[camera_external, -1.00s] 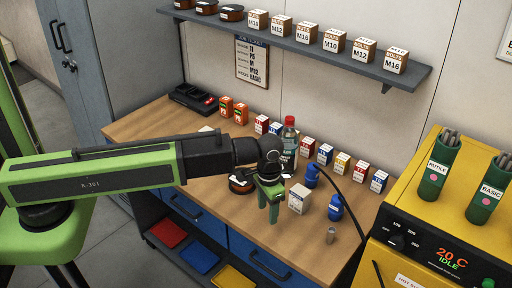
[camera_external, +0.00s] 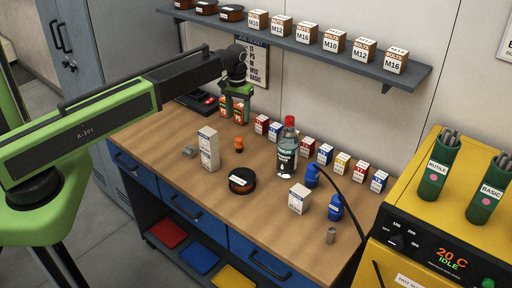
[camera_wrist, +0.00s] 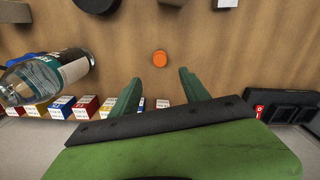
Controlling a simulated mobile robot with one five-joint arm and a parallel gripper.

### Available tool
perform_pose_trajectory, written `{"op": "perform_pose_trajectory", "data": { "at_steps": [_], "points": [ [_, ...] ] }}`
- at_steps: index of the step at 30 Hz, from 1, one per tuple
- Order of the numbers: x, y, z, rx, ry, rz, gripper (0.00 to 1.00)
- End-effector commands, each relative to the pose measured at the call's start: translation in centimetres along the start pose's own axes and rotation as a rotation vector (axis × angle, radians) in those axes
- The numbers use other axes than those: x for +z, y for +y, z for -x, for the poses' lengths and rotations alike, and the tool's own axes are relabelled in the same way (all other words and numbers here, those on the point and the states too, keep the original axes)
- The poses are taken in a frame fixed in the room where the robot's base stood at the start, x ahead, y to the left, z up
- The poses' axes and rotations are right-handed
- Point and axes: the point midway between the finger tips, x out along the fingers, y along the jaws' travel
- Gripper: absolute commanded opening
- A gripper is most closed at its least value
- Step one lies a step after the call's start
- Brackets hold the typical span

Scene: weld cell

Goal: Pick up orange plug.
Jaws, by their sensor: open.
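The orange plug (camera_external: 239,145) stands on the wooden bench, right of a tall white box and behind a dark round tin. In the wrist view the plug (camera_wrist: 159,58) is a round orange disc just beyond the fingertips, roughly centred between them. My gripper (camera_external: 235,103) hangs above the back of the bench, in front of the orange boxes in the external view. In the wrist view my gripper (camera_wrist: 160,77) has its two green fingers apart with nothing between them. The plug is not touched.
The tall white box (camera_external: 208,149) and the round tin (camera_external: 242,181) stand near the plug. A black charger (camera_external: 194,98) is at the back left. A shelf (camera_external: 310,47) runs above.

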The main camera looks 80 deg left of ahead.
Motion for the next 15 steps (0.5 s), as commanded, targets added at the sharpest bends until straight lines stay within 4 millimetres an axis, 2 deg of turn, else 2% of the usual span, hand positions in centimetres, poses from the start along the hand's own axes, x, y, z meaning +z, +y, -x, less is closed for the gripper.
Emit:
{"op": "perform_pose_trajectory", "data": {
  "at_steps": [1,9,12,15],
  "points": [
    [0.0,0.0,-2.3,0.0,0.0,0.0,0.54],
    [0.0,0.1,-7.9,0.0,0.0,-0.001,0.54],
    [0.0,0.1,-9.2,0.0,0.0,-0.001,0.54],
    [0.0,0.1,-9.3,0.0,0.0,-0.001,0.54]
  ]
}}
